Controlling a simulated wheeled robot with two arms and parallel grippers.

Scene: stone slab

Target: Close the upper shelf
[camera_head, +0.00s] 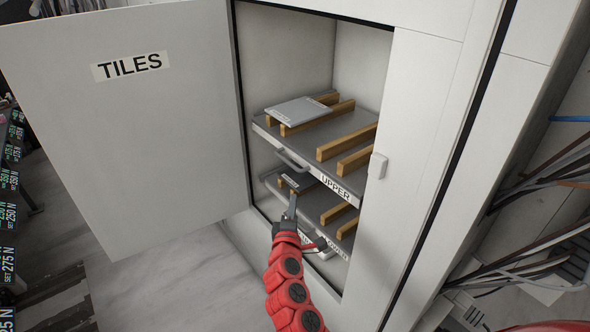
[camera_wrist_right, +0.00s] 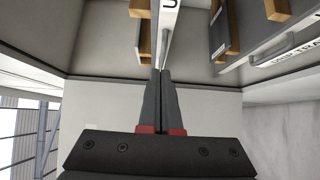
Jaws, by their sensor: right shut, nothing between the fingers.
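The upper shelf (camera_head: 311,150) is a grey pull-out tray in an open white cabinet, with a front handle (camera_head: 292,160) and a label "UPPER" (camera_head: 335,187). A grey tile (camera_head: 297,110) lies on its wooden strips. How far it is pulled out is hard to tell. My right gripper (camera_head: 292,196) is shut and empty, its tips just below the upper shelf's front in the head view. In the right wrist view the closed fingertips (camera_wrist_right: 160,73) appear at the end of the upper shelf's white front edge (camera_wrist_right: 167,45); contact is unclear. My left gripper is out of view.
The lower tray (camera_head: 325,198) with wooden strips and a dark tile sits below; its handle (camera_wrist_right: 270,47) shows in the wrist view. The "TILES" door (camera_head: 130,130) stands open at left. Cables (camera_head: 540,175) hang at right. Pale floor (camera_head: 180,280) is clear in front.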

